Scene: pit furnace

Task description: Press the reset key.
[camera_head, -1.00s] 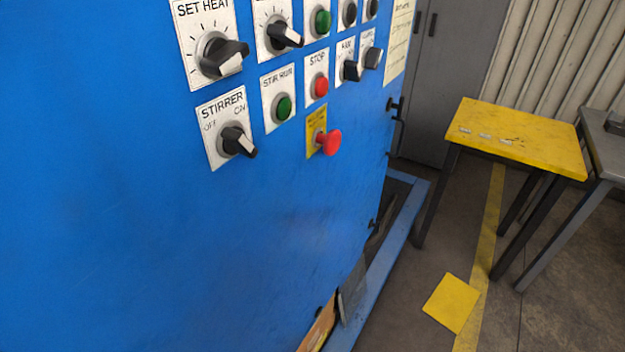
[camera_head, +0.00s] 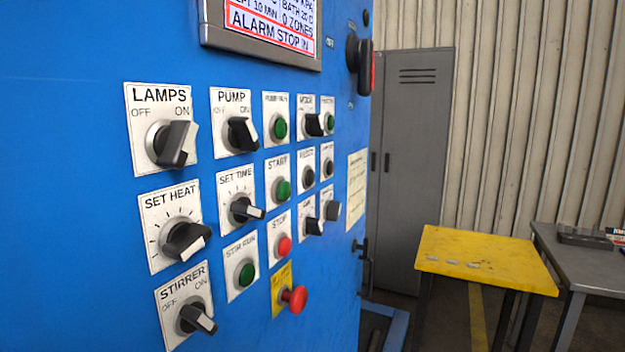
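A blue control cabinet (camera_head: 60,180) fills the left of the view, with rows of labelled knobs and buttons. No label on it reads clearly as reset. The small labels in the right columns are too small to read. Those columns hold a dark button (camera_head: 310,175), a second small dark button (camera_head: 328,166), black knobs and small green buttons. A red mushroom button (camera_head: 295,298) stands out from a yellow plate at the lower right of the panel. A display (camera_head: 270,22) above reads "ALARM STOP IN" in part. My gripper is not in view.
The green start button (camera_head: 283,189) sits above the red stop button (camera_head: 284,246). A black switch handle (camera_head: 359,52) projects near the cabinet's right edge. A yellow table (camera_head: 480,262) and a grey table (camera_head: 580,262) stand to the right. A grey locker (camera_head: 415,150) is behind.

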